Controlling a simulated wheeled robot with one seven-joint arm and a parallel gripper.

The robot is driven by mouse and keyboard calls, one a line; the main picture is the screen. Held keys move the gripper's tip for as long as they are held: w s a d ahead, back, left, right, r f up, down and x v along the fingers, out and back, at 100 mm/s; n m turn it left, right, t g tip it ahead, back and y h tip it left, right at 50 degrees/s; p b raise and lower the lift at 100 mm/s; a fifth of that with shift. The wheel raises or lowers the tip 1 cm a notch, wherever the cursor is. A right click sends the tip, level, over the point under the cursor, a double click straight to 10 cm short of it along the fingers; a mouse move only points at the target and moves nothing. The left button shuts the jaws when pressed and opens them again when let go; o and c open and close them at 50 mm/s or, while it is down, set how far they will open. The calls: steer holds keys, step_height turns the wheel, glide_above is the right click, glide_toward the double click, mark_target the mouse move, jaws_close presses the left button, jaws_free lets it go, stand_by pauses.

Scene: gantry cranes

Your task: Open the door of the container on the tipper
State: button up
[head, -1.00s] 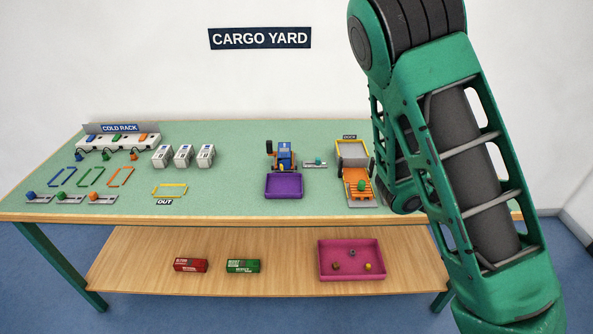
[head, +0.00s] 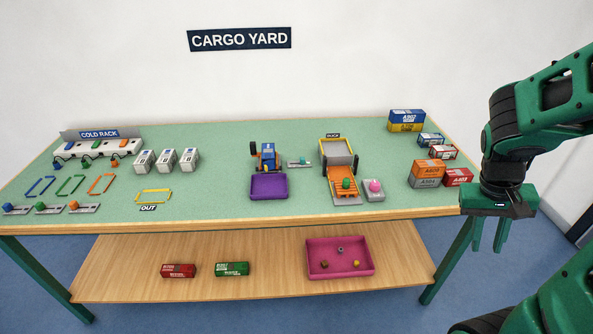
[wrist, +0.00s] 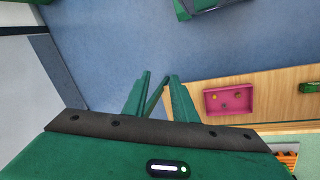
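A small blue container (head: 268,156) sits upright on what looks like the tipper, a dark-wheeled orange and blue stand at the middle of the table, behind a purple tray (head: 268,187). A pale label shows on its front; I cannot make out the door's edges or latch at this size. My gripper (head: 489,246) hangs fingers down off the table's right end, far right of the container. In the wrist view my gripper (wrist: 158,84) has its two fingers apart with nothing between them. The container is not in the wrist view.
A lever plate (head: 300,163) stands just right of the tipper. Then come the dock (head: 341,172) with an orange ramp and a pink button (head: 375,187). Stacked containers (head: 429,173) fill the table's right end near my arm. A magenta tray (head: 339,260) is on the lower shelf.

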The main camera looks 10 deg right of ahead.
steer(key=w+a+r+n+t, duration=0.15)
steer(key=w+a+t, duration=0.45)
steer(key=w, duration=0.7)
steer(key=n+t+y, duration=0.8)
glide_toward(267, 168)
steer(key=x, duration=0.7)
steer(key=shift+w+a+f, duration=0.1)
steer(key=shift+w, duration=0.15)
jaws_close()
